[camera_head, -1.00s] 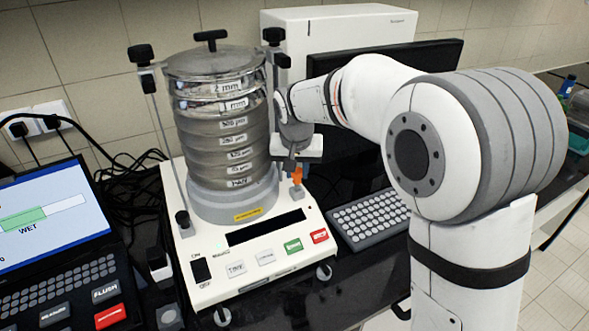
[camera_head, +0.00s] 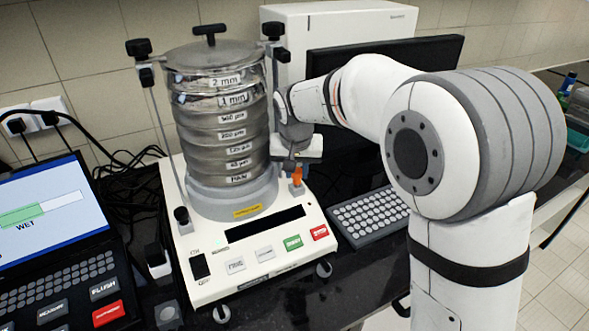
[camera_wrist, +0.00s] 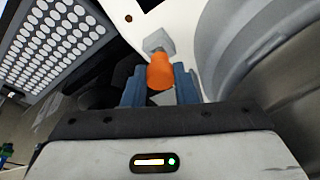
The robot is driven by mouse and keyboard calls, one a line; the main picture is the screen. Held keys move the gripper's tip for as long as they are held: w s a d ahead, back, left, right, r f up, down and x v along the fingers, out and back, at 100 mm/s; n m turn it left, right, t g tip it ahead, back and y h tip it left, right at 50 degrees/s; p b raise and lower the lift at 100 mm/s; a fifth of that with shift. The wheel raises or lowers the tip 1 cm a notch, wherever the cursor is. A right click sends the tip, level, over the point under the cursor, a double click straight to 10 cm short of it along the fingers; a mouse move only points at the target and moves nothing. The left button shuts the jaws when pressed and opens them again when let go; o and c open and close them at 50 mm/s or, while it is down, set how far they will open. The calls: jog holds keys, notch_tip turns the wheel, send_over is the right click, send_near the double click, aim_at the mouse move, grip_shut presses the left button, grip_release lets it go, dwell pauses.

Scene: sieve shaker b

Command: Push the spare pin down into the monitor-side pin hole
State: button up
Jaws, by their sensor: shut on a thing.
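The spare pin has an orange head (camera_head: 297,175) and stands at the back right corner of the shaker's white base, on the monitor side. In the wrist view the orange head (camera_wrist: 160,73) sits between the two blue fingers of my gripper (camera_wrist: 160,84). My gripper (camera_head: 299,168) is shut on it. A small grey block (camera_head: 296,189) lies directly below the pin in the head view. The same grey block (camera_wrist: 158,42) shows just beyond the pin in the wrist view. The pin hole's opening and the pin's lower end are hidden, so I cannot tell the depth.
The sieve stack (camera_head: 222,130) rises close to the left of my gripper, with a clamp rod beside it. A keyboard (camera_head: 368,216) lies to the right and a monitor (camera_head: 440,52) stands behind. The shaker's front panel (camera_head: 265,250) has several buttons.

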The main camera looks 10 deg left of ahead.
jog(key=shift+f+b, duration=0.5)
jog(key=shift+f, duration=0.05)
dwell(0.7)
jog(key=o, duration=0.9)
jog(key=shift+r, duration=0.15)
jog(key=shift+r+p, duration=3.15)
jog(key=shift+r, duration=1.3)
